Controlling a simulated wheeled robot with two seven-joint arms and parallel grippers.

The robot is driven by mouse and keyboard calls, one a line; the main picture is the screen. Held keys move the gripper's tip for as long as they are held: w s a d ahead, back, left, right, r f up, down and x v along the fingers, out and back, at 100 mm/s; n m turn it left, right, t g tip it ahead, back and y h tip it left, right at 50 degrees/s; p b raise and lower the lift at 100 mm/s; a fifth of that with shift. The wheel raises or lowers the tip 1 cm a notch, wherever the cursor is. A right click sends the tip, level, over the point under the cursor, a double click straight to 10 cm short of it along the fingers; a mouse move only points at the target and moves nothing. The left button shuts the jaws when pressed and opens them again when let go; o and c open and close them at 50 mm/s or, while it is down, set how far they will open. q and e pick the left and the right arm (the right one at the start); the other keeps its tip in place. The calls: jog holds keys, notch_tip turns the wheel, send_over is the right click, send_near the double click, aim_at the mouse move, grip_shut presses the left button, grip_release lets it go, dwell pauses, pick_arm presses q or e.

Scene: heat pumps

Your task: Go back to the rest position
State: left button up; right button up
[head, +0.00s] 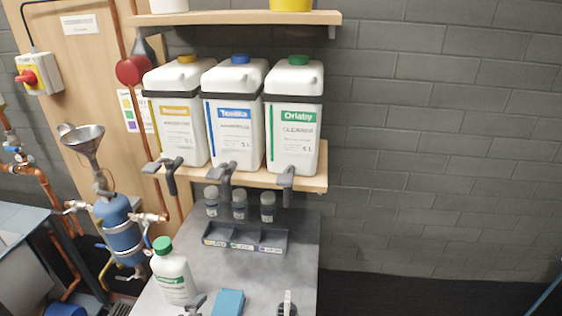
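No arm of mine can be made out either. Below the wall shelf stands a grey worktop (225,270), with a white bottle with a green cap (172,275) upright at its left. A blue block-like item (228,303) lies at its front edge, cut off by the frame.
Three white canisters, orange-labelled (178,115), blue-labelled (236,120) and green-labelled (295,120), stand on a wooden shelf (313,181), taps forward. Several small jars and a dark divided tray (245,237) are below. A blue vessel (118,225) with piping is left. The right wall is bare.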

pick_arm(q)
jog(key=s+a+r+n+g, duration=0.1)
jog(key=s+a+n+g, duration=0.2)
jog(key=s+n+g, duration=0.7)
notch_tip(320, 180, down, 28)
jog(key=s+n+t, duration=0.1)
jog(key=n+t, duration=0.1)
jog(key=n, duration=0.2)
jog(key=s+a+f+g+b, duration=0.1)
jog(key=s+a+f, duration=0.2)
jog(key=s+f, duration=1.8)
jog(key=shift+a, duration=0.2)
jog(key=shift+f, duration=0.1)
